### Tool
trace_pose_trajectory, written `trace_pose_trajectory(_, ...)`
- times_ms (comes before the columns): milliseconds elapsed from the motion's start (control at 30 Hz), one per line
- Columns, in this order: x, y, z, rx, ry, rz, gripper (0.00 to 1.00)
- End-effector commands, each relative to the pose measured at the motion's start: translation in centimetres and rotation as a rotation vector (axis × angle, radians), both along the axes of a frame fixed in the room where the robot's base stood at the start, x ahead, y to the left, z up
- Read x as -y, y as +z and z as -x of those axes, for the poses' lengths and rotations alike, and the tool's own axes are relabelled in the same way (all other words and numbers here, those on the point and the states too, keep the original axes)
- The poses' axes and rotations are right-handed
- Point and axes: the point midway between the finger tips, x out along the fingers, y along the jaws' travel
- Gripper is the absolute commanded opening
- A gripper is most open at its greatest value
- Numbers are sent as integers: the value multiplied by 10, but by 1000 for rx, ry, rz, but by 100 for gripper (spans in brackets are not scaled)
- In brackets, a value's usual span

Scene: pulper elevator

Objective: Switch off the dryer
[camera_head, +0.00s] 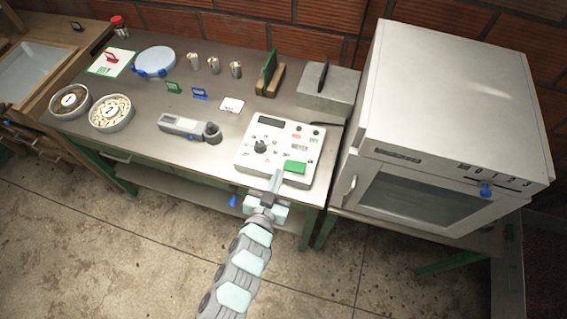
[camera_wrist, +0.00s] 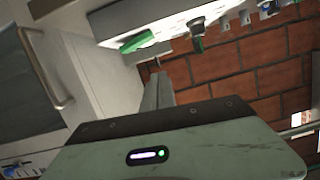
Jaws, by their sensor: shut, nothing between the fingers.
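The dryer appears to be the white oven-like cabinet (camera_head: 450,90) at the right, with a dark window in its shut door. The cabinet's door handle side also shows at the left of the wrist view (camera_wrist: 90,75). My gripper (camera_head: 277,180) is shut and empty at the front edge of the white control box (camera_head: 250,155), near its green switch (camera_head: 295,167). The gripper's narrow fingers also show in the wrist view (camera_wrist: 157,85).
The control box has a black dial (camera_head: 261,146) and small buttons. A scale-like device (camera_head: 188,127), bowls (camera_head: 110,127), cups (camera_head: 213,65) and a grey box (camera_head: 328,95) stand on the metal table. The floor in front is open. A brick wall is behind.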

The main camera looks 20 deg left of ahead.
Motion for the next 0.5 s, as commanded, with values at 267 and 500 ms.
trace_pose_trajectory(267, 2, 8, 26, 3, -1, -1, 0)
trace_pose_trajectory(500, 3, 8, 29, 2, -1, 0, 0)
